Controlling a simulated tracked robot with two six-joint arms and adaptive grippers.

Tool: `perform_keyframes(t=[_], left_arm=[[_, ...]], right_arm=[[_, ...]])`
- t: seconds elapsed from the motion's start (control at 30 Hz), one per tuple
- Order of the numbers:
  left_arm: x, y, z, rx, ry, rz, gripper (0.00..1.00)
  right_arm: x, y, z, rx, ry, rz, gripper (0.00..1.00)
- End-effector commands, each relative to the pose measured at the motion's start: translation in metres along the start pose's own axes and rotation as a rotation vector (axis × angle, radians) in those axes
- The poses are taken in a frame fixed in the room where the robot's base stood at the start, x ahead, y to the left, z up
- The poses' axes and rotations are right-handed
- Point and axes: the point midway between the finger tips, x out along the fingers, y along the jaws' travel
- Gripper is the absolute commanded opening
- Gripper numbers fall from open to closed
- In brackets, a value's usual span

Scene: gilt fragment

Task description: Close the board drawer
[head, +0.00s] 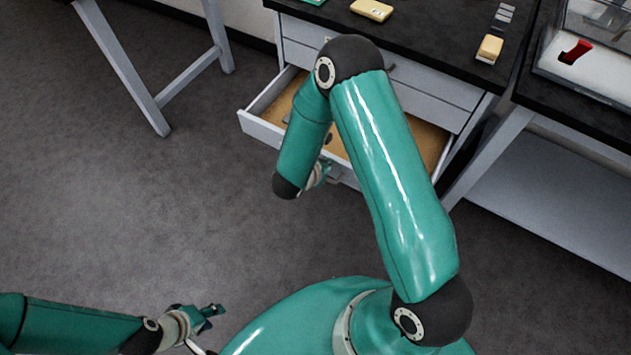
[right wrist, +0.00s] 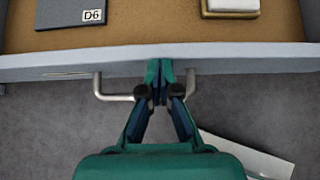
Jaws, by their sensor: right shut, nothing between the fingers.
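The board drawer (head: 262,128) is pulled out from the cabinet under the black-topped bench, with its tan inside showing. In the right wrist view, its front edge (right wrist: 240,52) runs across the picture, with a bar handle (right wrist: 113,97) on it. My right gripper (right wrist: 160,72) is shut and empty. Its fingertips are at the drawer front, between the two ends of the handle; I cannot tell whether they touch. In the head view my right arm hides much of the drawer and the handle. My left gripper (head: 214,312) is low at the left, over open floor, away from the drawer; its jaw opening is too small to judge.
Inside the drawer lie a grey board labelled D6 (right wrist: 72,12) and a pale block (right wrist: 230,8). Closed drawers (head: 440,100) sit above. The bench top (head: 430,40) holds small yellow blocks. A second table (head: 575,115) with a glass case stands right.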

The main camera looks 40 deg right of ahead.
Motion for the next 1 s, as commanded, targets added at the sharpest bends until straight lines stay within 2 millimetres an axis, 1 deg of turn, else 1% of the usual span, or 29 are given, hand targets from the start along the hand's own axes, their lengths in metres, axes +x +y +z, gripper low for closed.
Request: perform_keyframes(t=[0.03, 0.2, 0.4, 0.6, 0.8, 1.0], left_arm=[[0.011, -0.004, 0.0, 0.0, 0.0, 0.0, 0.4], [0.028, -0.01, 0.0, 0.0, 0.0, 0.0, 0.4], [0.043, -0.016, 0.0, 0.0, 0.0, 0.0, 0.4], [0.052, -0.019, 0.0, 0.0, 0.0, 0.0, 0.4], [0.057, -0.021, 0.0, 0.0, 0.0, 0.0, 0.4], [0.058, -0.021, 0.0, 0.0, 0.0, 0.0, 0.4]], right_arm=[[0.015, -0.001, 0.007, 0.01, -0.003, -0.003, 0.0], [0.049, -0.001, 0.038, 0.009, -0.003, -0.003, 0.0], [0.089, -0.001, 0.076, 0.006, -0.002, -0.002, 0.0], [0.124, 0.0, 0.111, 0.003, -0.001, 0.0, 0.0], [0.148, 0.002, 0.135, -0.001, 0.0, 0.002, 0.0], [0.16, 0.003, 0.147, -0.003, 0.001, 0.003, 0.0]])
